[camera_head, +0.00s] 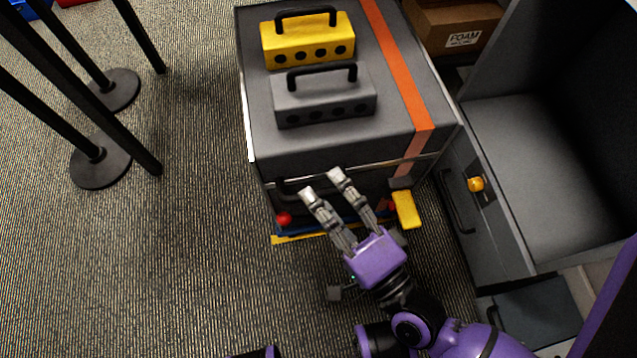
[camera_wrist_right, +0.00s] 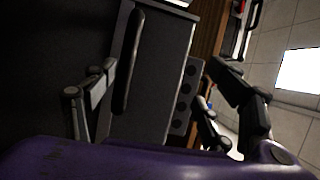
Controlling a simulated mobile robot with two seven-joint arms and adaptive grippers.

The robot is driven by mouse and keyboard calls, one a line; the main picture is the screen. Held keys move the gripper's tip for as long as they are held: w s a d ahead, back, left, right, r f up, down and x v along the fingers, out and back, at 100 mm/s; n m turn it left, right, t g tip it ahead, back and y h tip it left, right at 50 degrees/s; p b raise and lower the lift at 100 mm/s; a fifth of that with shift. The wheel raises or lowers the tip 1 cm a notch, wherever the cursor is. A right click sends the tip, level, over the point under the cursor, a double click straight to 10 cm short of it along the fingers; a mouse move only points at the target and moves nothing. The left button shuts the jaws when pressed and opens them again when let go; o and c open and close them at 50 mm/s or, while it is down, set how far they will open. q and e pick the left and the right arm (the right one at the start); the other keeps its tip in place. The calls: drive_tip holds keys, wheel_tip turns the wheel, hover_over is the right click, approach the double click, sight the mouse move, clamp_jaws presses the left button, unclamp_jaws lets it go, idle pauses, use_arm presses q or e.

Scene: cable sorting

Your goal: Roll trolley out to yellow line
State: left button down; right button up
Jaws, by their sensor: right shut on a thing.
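The trolley (camera_head: 345,135) is a grey case with an orange stripe, standing on the carpet. A yellow toolbox (camera_head: 308,52) and a grey toolbox (camera_head: 320,103) lie on its top. My right gripper (camera_head: 325,184) is at the trolley's front face, its fingers shut on the black front handle (camera_head: 290,190), which they partly hide. In the right wrist view a dark handle bar (camera_wrist_right: 128,62) runs between the spread fingers. A yellow strip (camera_head: 292,238) shows at the trolley's lower front edge; I cannot tell whether it is on the floor. My left gripper is not in view.
Black posts on round bases (camera_head: 100,160) stand to the left. A grey cabinet with an open drawer (camera_head: 545,185) and an orange knob (camera_head: 476,184) is close on the right. A cardboard box (camera_head: 455,22) is behind. The carpet (camera_head: 200,270) at front left is clear.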

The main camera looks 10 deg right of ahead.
drive_tip(key=shift+s+d+r+t, duration=0.15)
drive_tip(key=shift+s+r+t, duration=0.25)
drive_tip(key=shift+r, duration=0.4)
drive_tip(key=shift+c, duration=0.8)
drive_tip(key=shift+s+d, duration=0.15)
drive_tip(key=shift+s, duration=0.2)
drive_tip(key=c, duration=0.5)
drive_tip(key=shift+o, duration=0.2)
drive_tip(key=shift+s+d+f, duration=0.2)
drive_tip(key=shift+s, duration=0.3)
drive_tip(key=shift+s+d+f, duration=0.2)
drive_tip(key=shift+s, duration=0.25)
drive_tip(key=shift+f, duration=0.1)
